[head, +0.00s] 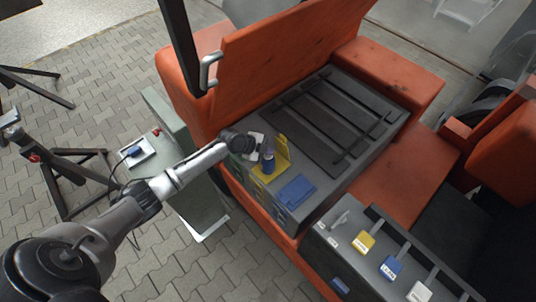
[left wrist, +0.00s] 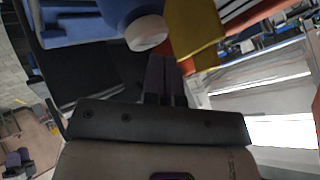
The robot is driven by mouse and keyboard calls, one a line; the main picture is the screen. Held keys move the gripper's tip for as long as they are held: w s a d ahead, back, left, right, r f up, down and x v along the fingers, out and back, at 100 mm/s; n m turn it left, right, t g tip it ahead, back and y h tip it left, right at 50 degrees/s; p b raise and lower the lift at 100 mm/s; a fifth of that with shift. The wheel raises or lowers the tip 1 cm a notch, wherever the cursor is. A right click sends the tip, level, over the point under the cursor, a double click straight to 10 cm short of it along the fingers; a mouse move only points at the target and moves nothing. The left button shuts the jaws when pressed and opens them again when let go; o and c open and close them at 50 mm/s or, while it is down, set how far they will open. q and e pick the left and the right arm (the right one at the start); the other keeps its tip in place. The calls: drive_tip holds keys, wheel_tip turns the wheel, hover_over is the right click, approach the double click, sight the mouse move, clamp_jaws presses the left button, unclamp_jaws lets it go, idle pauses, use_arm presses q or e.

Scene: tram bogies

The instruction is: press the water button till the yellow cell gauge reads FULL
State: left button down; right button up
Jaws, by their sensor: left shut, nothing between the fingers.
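My left gripper (head: 259,148) reaches in from the left and is over the near edge of the dark battery box. Its fingers (left wrist: 164,80) are shut and empty in the left wrist view. A blue upright piece (head: 268,163) stands in front of the raised yellow cell lid (head: 283,150), close beside the gripper. In the left wrist view a blue body with a round white end (left wrist: 147,32) is just above the fingertips; I cannot tell whether they touch. The yellow piece (left wrist: 193,30) is beside it. I cannot make out a gauge reading. My right gripper is out of view.
A blue lid (head: 293,190) lies shut beside the yellow one. A grey panel (head: 385,255) with yellow, blue and white labelled pieces is at front right. A greenish cabinet (head: 185,190) stands under the arm.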

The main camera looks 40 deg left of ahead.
use_arm(q)
drive_tip(key=shift+f+b, duration=0.6)
drive_tip(key=shift+b, duration=0.05)
idle(0.6)
drive_tip(key=shift+f, duration=0.3)
drive_tip(key=shift+r, duration=0.15)
idle(0.5)
drive_tip(key=shift+r+p, duration=0.45)
drive_tip(key=shift+r, duration=0.75)
drive_tip(key=shift+r+p, duration=0.5)
drive_tip(key=shift+p, duration=0.1)
drive_tip(key=shift+r+p, duration=1.35)
drive_tip(key=shift+r, duration=0.65)
